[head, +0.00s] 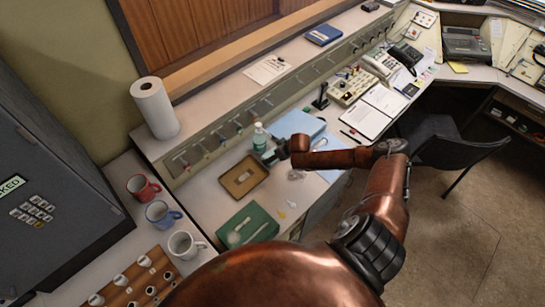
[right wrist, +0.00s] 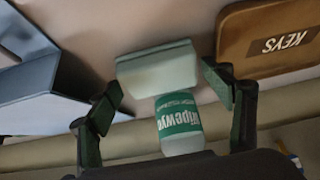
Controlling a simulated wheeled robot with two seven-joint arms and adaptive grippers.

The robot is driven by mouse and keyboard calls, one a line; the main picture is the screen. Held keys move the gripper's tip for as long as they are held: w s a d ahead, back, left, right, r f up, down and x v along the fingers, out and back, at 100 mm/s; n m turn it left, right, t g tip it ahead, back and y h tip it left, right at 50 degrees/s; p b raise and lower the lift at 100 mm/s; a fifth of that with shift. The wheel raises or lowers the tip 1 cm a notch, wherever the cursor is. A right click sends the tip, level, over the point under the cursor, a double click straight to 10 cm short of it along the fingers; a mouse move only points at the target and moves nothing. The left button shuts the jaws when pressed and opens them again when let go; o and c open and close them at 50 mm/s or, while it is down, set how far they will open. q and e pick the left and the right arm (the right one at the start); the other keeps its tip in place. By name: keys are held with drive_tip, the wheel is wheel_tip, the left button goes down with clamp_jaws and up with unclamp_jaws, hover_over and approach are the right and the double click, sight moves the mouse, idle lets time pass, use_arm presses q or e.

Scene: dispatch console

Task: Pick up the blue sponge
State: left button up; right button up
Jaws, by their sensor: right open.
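A pale blue-green block (right wrist: 157,68), the only sponge-like thing I see, lies between and slightly beyond the fingertips in the right wrist view. My right gripper (right wrist: 161,88) is open around its near side, with a gap to the fingers. A bottle with a green label (right wrist: 180,118) shows beside the block, also between the fingers. In the head view my right gripper (head: 271,156) is low over the counter, just in front of the bottle (head: 259,138). The block is not clear there, apparently hidden by the gripper. My left gripper is not in view.
A brown tray marked KEYS (right wrist: 275,45) lies close to the right finger in the wrist view; it also shows in the head view (head: 228,186). A blue folder or box (head: 298,123) is behind the gripper. A green tray (head: 262,218) and several mugs stand nearer.

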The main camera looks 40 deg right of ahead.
drive_tip(key=shift+w+f, duration=0.15)
drive_tip(key=shift+f, duration=0.1)
drive_tip(key=c, duration=0.9)
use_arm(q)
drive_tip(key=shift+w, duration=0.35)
use_arm(e)
drive_tip(key=shift+o, duration=0.2)
drive_tip(key=shift+r, duration=0.15)
drive_tip(key=shift+r, duration=0.2)
wheel_tip(320, 180, up, 2)
drive_tip(key=shift+r, duration=0.25)
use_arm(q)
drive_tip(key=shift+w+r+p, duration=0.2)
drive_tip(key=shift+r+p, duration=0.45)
use_arm(e)
drive_tip(key=s+a+r, duration=0.4)
drive_tip(key=s+r, duration=0.6)
drive_tip(key=s, duration=0.3)
drive_tip(key=shift+s, duration=0.2)
